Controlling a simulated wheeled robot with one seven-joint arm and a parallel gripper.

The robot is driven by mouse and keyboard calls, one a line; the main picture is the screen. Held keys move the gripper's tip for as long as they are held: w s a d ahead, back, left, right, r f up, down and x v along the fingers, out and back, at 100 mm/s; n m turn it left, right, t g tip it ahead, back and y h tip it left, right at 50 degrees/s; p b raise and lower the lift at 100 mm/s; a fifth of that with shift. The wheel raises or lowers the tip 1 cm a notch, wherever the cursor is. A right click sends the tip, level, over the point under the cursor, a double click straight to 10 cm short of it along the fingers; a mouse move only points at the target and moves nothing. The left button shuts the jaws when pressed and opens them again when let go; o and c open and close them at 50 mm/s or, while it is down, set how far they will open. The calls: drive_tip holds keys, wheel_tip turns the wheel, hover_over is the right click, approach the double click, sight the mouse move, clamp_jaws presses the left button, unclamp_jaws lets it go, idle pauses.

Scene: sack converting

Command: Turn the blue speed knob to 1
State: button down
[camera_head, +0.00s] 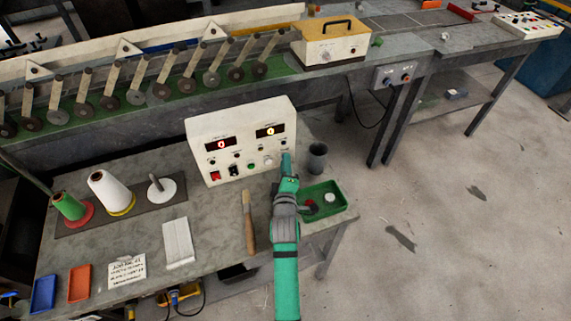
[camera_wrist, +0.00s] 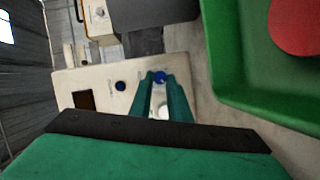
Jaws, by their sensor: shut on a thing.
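The cream control box (camera_head: 243,138) stands on the bench with two red displays, each appearing to read 0. My gripper (camera_head: 286,160) is at the right end of its front panel. In the wrist view the two green fingers of my gripper (camera_wrist: 161,80) are shut on a blue knob (camera_wrist: 159,76), which shows between their tips. A second, darker blue knob (camera_wrist: 120,86) sits left of it on the panel. A white round button (camera_wrist: 165,110) shows between the fingers lower down. The held knob's pointer and scale cannot be read, and the gripper hides the knob in the head view.
A green tray (camera_head: 336,190) with small red and white things lies right of my gripper. A grey cup (camera_head: 317,158) stands behind it. A brush (camera_head: 249,225) lies to the left. Thread cones (camera_head: 110,192) stand farther left.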

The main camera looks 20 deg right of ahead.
drive_tip(key=shift+f+n, duration=0.1)
drive_tip(key=shift+n, duration=0.4)
drive_tip(key=c, duration=1.7)
unclamp_jaws()
drive_tip(key=shift+o, duration=0.2)
drive_tip(key=v, duration=1.1)
drive_tip(key=shift+f, duration=0.15)
